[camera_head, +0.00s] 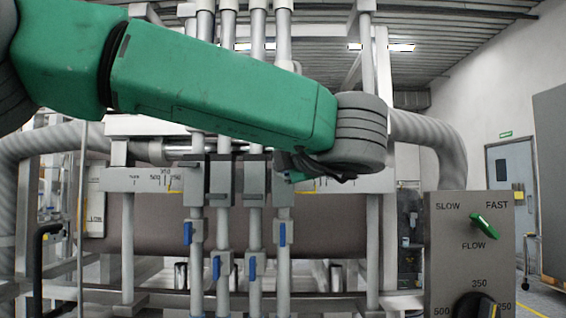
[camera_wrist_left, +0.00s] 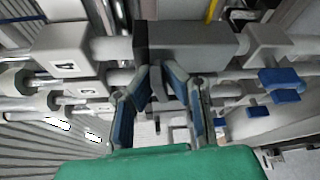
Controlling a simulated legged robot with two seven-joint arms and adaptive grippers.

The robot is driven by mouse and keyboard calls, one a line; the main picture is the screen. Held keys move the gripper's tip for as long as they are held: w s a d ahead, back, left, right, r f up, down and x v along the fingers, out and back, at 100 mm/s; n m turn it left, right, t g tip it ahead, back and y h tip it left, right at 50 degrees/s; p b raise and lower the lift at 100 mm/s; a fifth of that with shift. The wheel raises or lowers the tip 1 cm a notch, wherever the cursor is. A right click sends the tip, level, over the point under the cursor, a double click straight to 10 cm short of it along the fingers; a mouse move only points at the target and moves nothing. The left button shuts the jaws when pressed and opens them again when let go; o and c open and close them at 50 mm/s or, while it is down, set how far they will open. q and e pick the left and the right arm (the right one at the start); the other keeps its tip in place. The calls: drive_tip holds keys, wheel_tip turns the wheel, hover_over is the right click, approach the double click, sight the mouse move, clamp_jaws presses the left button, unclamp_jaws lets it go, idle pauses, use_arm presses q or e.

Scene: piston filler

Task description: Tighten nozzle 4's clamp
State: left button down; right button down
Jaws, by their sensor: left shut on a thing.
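Nozzle 4's clamp (camera_wrist_left: 195,38), a grey block with a dark band, lies across the top middle of the left wrist view. In the head view, the clamp (camera_head: 283,196) on the rightmost nozzle tube is partly covered by my left wrist. My left gripper (camera_wrist_left: 165,72) reaches up to the clamp's near side. A grey block with a number plate (camera_wrist_left: 62,66) sits left of the clamp. My right gripper is in neither view.
Other nozzle clamps (camera_head: 221,180) stand close on the left. Blue valve handles (camera_head: 282,234) hang on the tubes below. A control panel (camera_head: 470,265) with a green SLOW/FAST switch stands at right. My left arm crosses in front of the tubes.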

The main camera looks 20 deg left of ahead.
use_arm(q)
drive_tip(key=shift+d+f+m+t+y, duration=0.1)
drive_tip(key=shift+f+m+t+y, duration=0.25)
drive_tip(key=shift+m, duration=0.75)
drive_tip(key=c, duration=1.6)
unclamp_jaws()
drive_tip(key=shift+c, duration=0.2)
drive_tip(key=shift+s+d+r, duration=0.15)
drive_tip(key=shift+d+r, duration=0.1)
drive_tip(key=shift+d, duration=0.05)
drive_tip(key=v, duration=1.2)
